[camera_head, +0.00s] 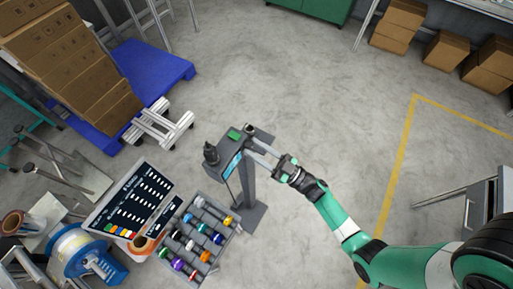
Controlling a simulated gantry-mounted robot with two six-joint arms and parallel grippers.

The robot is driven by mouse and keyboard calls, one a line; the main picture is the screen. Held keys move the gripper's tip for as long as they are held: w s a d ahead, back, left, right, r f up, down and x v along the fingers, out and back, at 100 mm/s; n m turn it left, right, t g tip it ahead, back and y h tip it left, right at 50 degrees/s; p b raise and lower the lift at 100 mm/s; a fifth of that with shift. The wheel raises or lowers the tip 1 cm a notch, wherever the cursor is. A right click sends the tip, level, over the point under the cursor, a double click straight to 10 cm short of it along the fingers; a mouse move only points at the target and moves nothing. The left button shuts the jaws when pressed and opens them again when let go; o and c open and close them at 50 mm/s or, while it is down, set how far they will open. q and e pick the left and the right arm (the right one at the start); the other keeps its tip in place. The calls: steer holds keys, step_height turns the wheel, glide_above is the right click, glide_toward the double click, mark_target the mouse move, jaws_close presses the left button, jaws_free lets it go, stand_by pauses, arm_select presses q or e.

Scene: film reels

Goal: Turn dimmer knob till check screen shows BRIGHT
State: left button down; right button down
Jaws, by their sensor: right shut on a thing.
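A grey post-mounted unit (248,185) stands on the floor near the middle of the head view. A small teal screen (232,165) is on its side, too small to read. A dark knob (249,129) sits at its top end, close to the fingertips. My right gripper (252,149) reaches in from the right and is shut at the top of the unit, on what appears to be this knob; the fingertips partly hide the contact. My left gripper is not in view.
A black upright part (210,153) and a green block (234,134) are on the unit. A grey rack (207,208) of coloured reels and a sign board (130,205) stand to the lower left. A blue pallet (165,70) with boxes is behind.

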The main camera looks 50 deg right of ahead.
steer(key=shift+n, duration=0.5)
steer(key=n+y, duration=0.1)
steer(key=n, duration=0.2)
steer(key=n+g+y, duration=0.1)
steer(key=n+y, duration=0.1)
steer(key=n, duration=0.1)
steer(key=shift+d+r+g, duration=0.1)
steer(key=shift+d+g, duration=0.05)
steer(key=shift+g, duration=0.15)
steer(key=shift+n+g+y+p, duration=0.3)
steer(key=shift+n+g+y, duration=0.2)
steer(key=shift+n, duration=0.8)
steer(key=shift+n+g+y+p, duration=0.25)
steer(key=shift+n+g+y, duration=0.2)
steer(key=shift+n, duration=0.85)
steer(key=c, duration=0.5)
jaws_free()
steer(key=shift+d, duration=0.1)
